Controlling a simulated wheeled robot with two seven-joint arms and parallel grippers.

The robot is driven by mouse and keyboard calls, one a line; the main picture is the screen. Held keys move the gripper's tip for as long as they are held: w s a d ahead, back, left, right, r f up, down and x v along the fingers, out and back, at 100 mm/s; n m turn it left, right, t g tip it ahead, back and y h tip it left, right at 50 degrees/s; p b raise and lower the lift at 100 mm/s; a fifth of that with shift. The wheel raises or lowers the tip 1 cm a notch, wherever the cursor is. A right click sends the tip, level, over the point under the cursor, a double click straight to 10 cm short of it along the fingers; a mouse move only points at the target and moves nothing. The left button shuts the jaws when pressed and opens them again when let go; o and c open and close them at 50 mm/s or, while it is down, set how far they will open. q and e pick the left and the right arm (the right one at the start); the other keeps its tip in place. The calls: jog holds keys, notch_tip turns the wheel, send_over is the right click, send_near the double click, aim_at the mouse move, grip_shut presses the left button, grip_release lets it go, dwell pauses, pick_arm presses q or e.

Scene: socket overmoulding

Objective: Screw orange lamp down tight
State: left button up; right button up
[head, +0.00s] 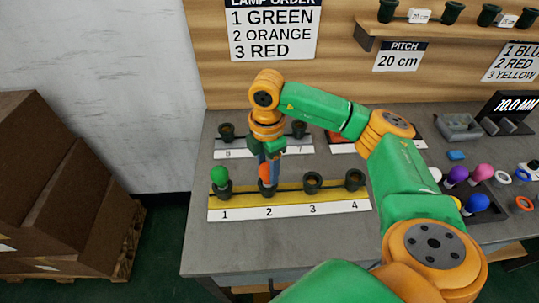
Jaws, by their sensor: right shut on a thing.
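The orange lamp (264,174) stands at socket 2 (267,190) on the yellow strip (290,203). My right gripper (268,160) comes down from above and is shut on the orange lamp, directly over socket 2. The fingers hide part of the lamp, and I cannot tell how deep it sits in the socket. A green lamp (219,175) stands in socket 1 (222,190), to the left. Sockets 3 (313,182) and 4 (355,180) are empty. My left gripper is not in view.
Loose lamps, including a pink one (483,172), and rings lie at the right. A grey tray (459,127) stands behind them. Cardboard boxes (60,190) are at the left.

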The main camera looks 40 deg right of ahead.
jog(key=shift+r+m+p, duration=0.15)
jog(key=shift+m+p, duration=0.3)
jog(key=shift+m, duration=1.85)
jog(key=o, duration=1.2)
jog(key=shift+f, duration=0.2)
